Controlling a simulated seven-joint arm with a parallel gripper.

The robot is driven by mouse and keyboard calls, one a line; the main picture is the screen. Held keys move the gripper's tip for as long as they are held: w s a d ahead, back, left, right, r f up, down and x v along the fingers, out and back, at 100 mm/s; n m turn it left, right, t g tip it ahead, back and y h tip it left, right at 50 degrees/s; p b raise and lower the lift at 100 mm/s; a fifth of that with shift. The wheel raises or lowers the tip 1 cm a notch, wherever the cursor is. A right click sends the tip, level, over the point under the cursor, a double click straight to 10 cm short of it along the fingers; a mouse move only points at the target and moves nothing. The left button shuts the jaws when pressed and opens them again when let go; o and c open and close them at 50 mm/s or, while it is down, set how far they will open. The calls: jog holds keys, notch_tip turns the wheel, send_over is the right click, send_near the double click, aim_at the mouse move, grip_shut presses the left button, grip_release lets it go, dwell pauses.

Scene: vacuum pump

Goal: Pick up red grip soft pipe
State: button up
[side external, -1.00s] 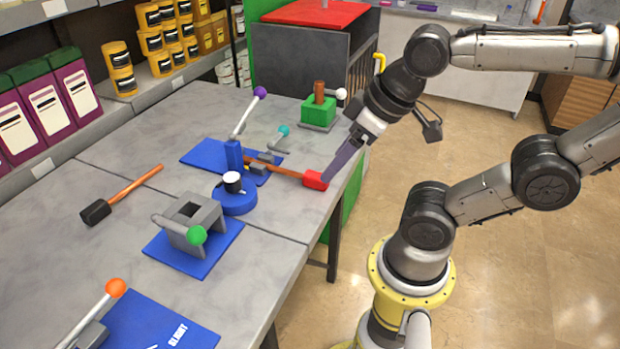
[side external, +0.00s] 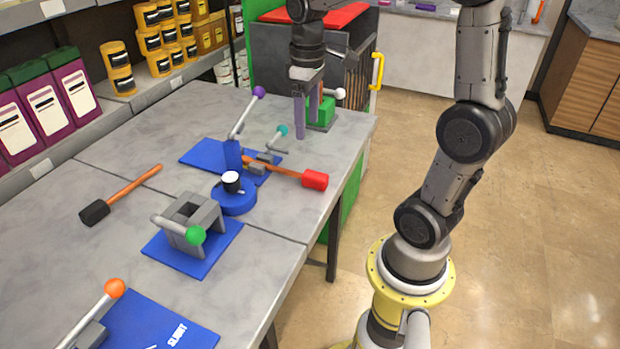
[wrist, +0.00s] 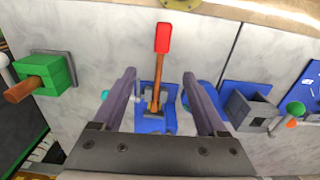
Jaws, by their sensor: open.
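The soft pipe with the red grip (side external: 314,180) lies with its copper-coloured pipe (side external: 285,171) reaching left into the clamp on a blue base plate (side external: 205,155). The red grip points toward the table's front edge. In the wrist view the red grip (wrist: 162,38) is at the top centre, and the copper pipe (wrist: 155,92) runs down between the fingers. My gripper (side external: 307,125) is open, pointing down above the table, behind and apart from the red grip.
A green block with a copper stub (side external: 321,108) stands just behind my gripper. A blue round part (side external: 236,199), a grey fixture with a green knob (side external: 190,222) and a black-ended pipe (side external: 95,211) lie on the table. Bare table shows at the far left.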

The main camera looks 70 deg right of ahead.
send_over(310, 173)
jog(key=f, duration=0.9)
jog(key=shift+w+d, duration=0.15)
jog(key=shift+d, duration=0.25)
jog(key=shift+a+f, duration=0.2)
jog(key=shift+f, duration=1.15)
jog(key=shift+a+f, duration=0.15)
jog(key=shift+f, duration=1.15)
grip_shut()
